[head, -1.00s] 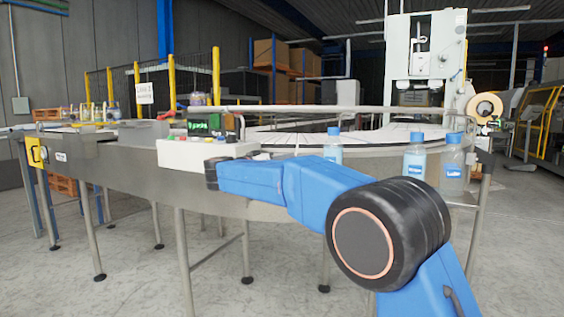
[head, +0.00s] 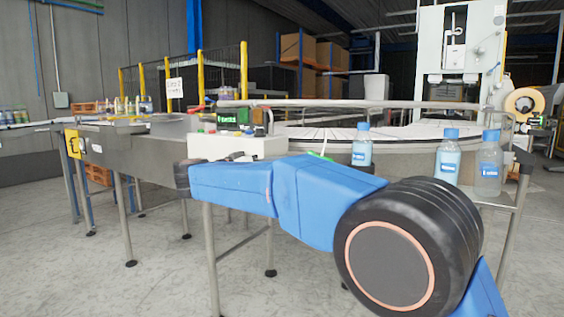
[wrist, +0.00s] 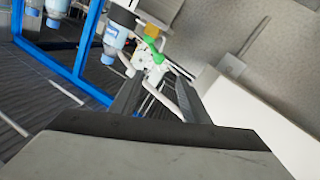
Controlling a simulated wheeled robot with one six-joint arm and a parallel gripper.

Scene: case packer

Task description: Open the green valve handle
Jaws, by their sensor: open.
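In the wrist view, a small bright green piece (wrist: 155,57), likely the valve handle, sits on white fittings beyond my gripper (wrist: 155,84). In the head view, a thin light-green sliver (head: 320,156) shows just above my blue arm. My gripper cannot be made out clearly there.
A white control box (head: 230,146) stands on the steel conveyor table (head: 140,148). Blue-capped bottles (head: 448,158) stand at the right, one (head: 362,146) close behind my arm. A rail (head: 350,103) runs behind. The floor in front is clear.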

